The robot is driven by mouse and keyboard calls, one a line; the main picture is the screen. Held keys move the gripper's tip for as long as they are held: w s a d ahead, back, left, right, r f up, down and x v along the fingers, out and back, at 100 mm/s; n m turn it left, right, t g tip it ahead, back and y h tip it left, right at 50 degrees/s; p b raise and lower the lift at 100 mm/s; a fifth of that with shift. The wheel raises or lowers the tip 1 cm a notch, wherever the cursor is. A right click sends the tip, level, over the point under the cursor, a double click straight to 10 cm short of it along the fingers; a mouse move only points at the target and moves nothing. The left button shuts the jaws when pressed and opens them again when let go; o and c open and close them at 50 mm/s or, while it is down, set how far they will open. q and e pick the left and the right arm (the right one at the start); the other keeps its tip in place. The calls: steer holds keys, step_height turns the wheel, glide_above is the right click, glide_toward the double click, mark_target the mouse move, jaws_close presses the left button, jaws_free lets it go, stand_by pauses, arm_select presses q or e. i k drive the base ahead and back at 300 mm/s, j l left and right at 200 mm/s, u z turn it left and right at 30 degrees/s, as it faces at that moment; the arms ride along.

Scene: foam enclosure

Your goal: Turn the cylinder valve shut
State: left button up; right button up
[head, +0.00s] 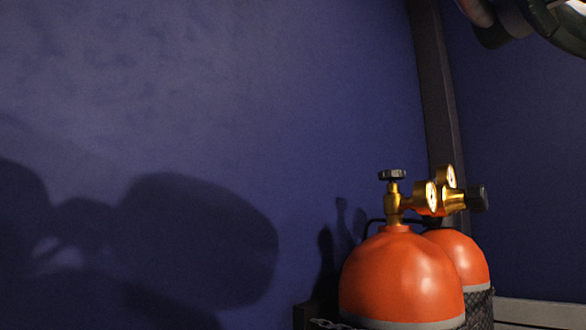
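Two orange gas cylinders stand upright side by side at the lower right of the head view. The nearer cylinder (400,275) has a brass valve (393,205) on top with a black handwheel (392,175). Brass regulator gauges (431,195) with pale faces sit to the right of the valve, with a black knob (478,198) at their right end. The second cylinder (462,258) is partly hidden behind the first. Neither of my grippers shows. A part of my arm is at the top right corner, well above the valve.
A dark blue wall fills the background, with a dark vertical post (438,90) behind the cylinders. A chain (330,323) runs at the near cylinder's lower left, and dark mesh (480,308) is at the right. A pale ledge (540,313) is at the lower right. Large shadows fall on the left wall.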

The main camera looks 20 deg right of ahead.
mark_target(392, 175)
steer(key=i+l, duration=0.1)
steer(key=l, duration=0.85)
steer(key=i+l+u, duration=0.1)
steer(key=l, duration=0.85)
